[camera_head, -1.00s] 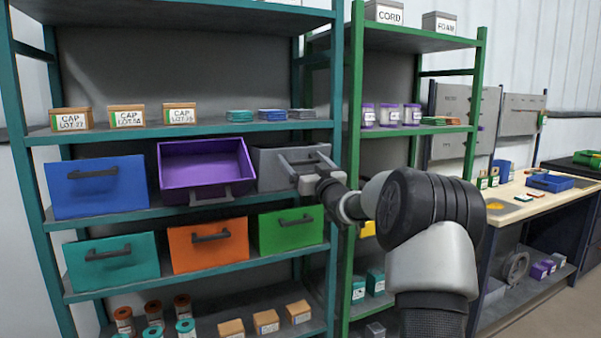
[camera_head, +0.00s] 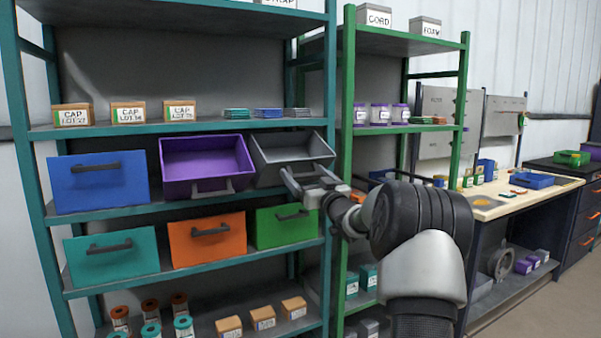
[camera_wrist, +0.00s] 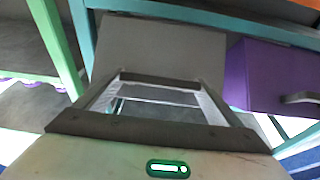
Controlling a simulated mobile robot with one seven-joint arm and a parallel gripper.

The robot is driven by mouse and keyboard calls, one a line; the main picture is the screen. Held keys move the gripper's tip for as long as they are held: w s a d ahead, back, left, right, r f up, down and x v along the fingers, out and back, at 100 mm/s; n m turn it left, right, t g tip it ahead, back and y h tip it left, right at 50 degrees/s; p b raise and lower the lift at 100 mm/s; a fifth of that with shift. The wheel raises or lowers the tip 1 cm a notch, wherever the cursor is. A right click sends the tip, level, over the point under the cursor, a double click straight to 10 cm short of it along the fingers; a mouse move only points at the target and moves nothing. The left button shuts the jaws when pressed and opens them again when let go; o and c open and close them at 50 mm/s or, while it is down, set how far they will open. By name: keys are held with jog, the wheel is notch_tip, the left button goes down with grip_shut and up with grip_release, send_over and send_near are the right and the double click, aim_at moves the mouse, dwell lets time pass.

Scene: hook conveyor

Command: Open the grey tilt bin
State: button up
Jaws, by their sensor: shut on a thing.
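The grey tilt bin (camera_head: 292,147) is at the right end of the teal rack's bin row. It is tipped forward, and its inside shows and looks empty. My gripper (camera_head: 303,177) is at its front and shut on its handle; the fingers and wrist hide the handle in the head view. In the wrist view the bin's plain grey front (camera_wrist: 165,45) lies just beyond my gripper (camera_wrist: 160,82), whose fingers reach to a dark bar against that front.
The purple bin (camera_head: 205,158) beside it is also tipped open. The blue bin (camera_head: 98,190), teal bin (camera_head: 110,264), orange bin (camera_head: 207,248) and green bin (camera_head: 288,232) are closed. A green rack post (camera_head: 346,110) stands close to my arm on the right.

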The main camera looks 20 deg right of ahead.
jog(key=shift+s+f+b, duration=0.3)
jog(key=shift+f, duration=0.65)
jog(key=shift+c, duration=0.2)
jog(key=shift+o, duration=0.2)
jog(key=shift+f, duration=0.15)
jog(key=o, duration=1.3)
jog(key=shift+s, duration=0.1)
jog(key=p+v, duration=0.1)
jog(key=v, duration=1.6)
jog(key=shift+s, duration=0.25)
